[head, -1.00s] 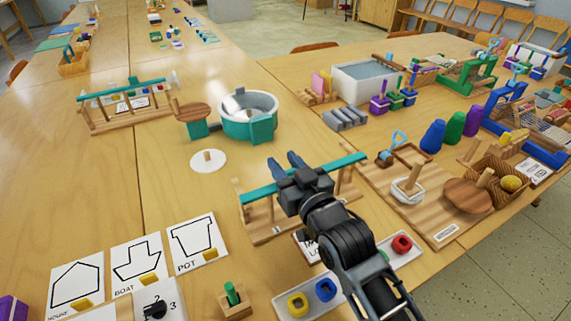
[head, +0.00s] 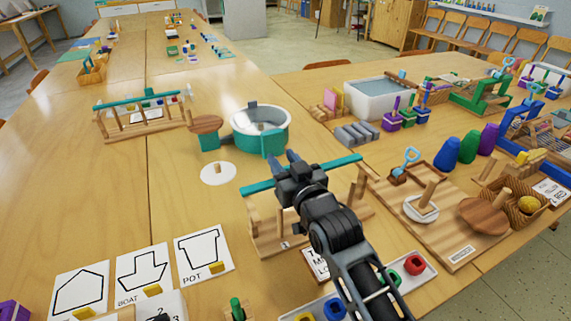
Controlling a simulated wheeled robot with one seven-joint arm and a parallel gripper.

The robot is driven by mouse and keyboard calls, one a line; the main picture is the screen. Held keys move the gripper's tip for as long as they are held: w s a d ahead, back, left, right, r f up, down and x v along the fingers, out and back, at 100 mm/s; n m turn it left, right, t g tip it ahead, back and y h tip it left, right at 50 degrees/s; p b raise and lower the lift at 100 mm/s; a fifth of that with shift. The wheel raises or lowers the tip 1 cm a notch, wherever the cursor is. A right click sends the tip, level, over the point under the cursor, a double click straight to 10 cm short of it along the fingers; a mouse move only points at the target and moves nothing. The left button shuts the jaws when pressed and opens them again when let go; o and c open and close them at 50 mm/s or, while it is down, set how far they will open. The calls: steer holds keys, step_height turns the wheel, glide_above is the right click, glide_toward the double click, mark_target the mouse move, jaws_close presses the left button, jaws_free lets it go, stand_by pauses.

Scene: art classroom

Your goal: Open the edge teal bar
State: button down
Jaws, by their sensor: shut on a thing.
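The near teal bar (head: 259,185) runs along a wooden frame with upright posts (head: 270,240) at the middle of the table in the head view. My gripper (head: 284,160) is at the middle of this bar, shut on it. The bar appears raised or shifted toward the far side of the posts; I cannot tell which. The gripper body and arm hide the bar's middle and part of the frame. A second teal bar (head: 135,103) sits on a similar frame at the back left.
A teal-and-white pot (head: 262,143) stands just beyond the bar, with a white knobbed disc (head: 217,173) to its left. A wooden board (head: 455,250) with parts lies at right. Drawing cards (head: 204,256) lie front left. The left-middle tabletop is clear.

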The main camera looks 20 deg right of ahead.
steer(key=c, duration=0.8)
jaws_free()
steer(key=shift+s, duration=0.15)
steer(key=s, duration=0.7)
steer(key=shift+s, duration=0.3)
